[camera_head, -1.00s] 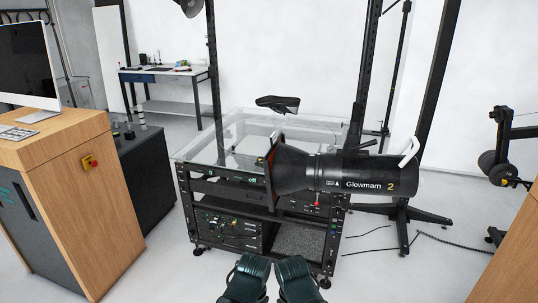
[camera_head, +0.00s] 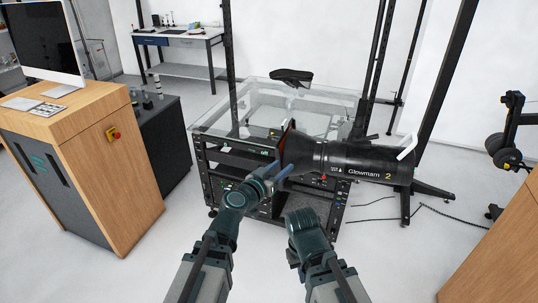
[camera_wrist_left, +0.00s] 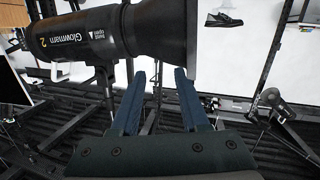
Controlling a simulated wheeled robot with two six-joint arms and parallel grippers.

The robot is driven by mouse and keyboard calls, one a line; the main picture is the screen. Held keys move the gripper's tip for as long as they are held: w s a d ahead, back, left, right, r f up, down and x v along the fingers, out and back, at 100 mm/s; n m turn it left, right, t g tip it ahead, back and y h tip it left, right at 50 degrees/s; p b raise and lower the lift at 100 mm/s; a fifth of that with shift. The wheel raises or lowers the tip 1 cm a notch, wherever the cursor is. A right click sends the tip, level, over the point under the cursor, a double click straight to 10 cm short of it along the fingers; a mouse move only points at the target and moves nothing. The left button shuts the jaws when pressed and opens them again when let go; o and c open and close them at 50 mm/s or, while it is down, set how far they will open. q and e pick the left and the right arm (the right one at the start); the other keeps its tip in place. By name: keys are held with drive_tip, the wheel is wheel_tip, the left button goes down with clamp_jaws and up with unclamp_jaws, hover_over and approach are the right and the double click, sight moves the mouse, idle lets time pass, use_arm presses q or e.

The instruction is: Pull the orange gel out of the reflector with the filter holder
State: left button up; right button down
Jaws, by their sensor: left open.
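The black Glowmarn lamp (camera_head: 365,164) lies level on its stand, with its flared reflector (camera_head: 303,152) facing left. A thin orange-brown edge of the gel in its filter holder (camera_head: 284,140) shows at the reflector's mouth, nearly edge-on. The lamp and reflector (camera_wrist_left: 158,35) look upside down in the left wrist view, where I cannot make out the gel. My left gripper (camera_head: 281,175) is open and empty, just below the reflector's mouth; its two blue fingers (camera_wrist_left: 160,80) are apart. My right gripper (camera_head: 294,258) is low in front of the rack, its fingers hardly visible.
A glass-topped turntable (camera_head: 215,122) on a black equipment rack stands behind the left gripper, with a dark shoe (camera_head: 291,76) above it. Black uprights and the lamp's stand (camera_head: 406,195) limit room at right. A wooden cabinet (camera_head: 90,170) stands left. The front floor is clear.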

use_arm(q)
drive_tip(key=w+a+r+n+t+y, duration=0.2)
drive_tip(key=a+y, duration=0.1)
drive_tip(key=shift+a+r+n+t, duration=0.3)
drive_tip(key=shift+r+n+t, duration=0.1)
drive_tip(key=shift+w, duration=0.1)
